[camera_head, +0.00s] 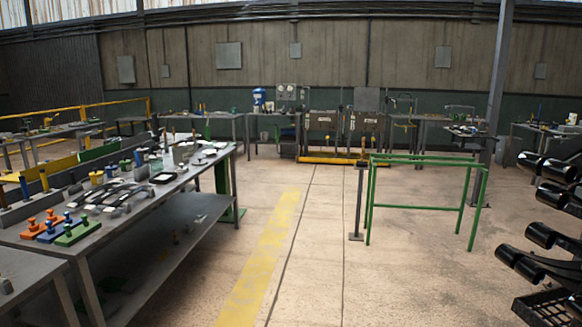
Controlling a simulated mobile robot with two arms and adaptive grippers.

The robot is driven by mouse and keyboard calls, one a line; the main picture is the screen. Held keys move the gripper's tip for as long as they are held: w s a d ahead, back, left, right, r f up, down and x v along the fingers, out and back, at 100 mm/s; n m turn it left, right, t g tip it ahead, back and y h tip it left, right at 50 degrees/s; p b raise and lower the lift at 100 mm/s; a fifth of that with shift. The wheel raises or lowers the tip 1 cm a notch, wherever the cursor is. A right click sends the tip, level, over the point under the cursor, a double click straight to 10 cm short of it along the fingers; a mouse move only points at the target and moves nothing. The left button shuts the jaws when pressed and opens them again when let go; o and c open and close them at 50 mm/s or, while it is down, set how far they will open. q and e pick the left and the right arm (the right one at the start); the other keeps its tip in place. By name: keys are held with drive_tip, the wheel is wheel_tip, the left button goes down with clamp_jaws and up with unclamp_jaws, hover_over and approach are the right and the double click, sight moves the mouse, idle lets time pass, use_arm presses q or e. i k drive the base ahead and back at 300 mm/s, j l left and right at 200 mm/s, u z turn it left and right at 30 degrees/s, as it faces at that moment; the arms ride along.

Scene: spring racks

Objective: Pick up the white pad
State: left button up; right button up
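A long grey metal workbench (185,180) stands at the left, with many small parts on top. Near its far right end lies a small flat white piece (208,152) that looks like the white pad. A dark-framed piece with a pale middle (164,178) lies nearer, close to the bench's right edge. Other pale pieces lie around them, too small to tell apart. Neither of my grippers is in view.
A yellow floor stripe (262,262) runs beside the bench over open floor. A green tube frame (425,160) stands right of centre. Black cylindrical parts (553,237) on a dark rack fill the right edge. More workbenches (270,118) line the back wall.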

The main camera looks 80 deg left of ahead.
sight(181, 170)
drive_tip(key=u, duration=4.4)
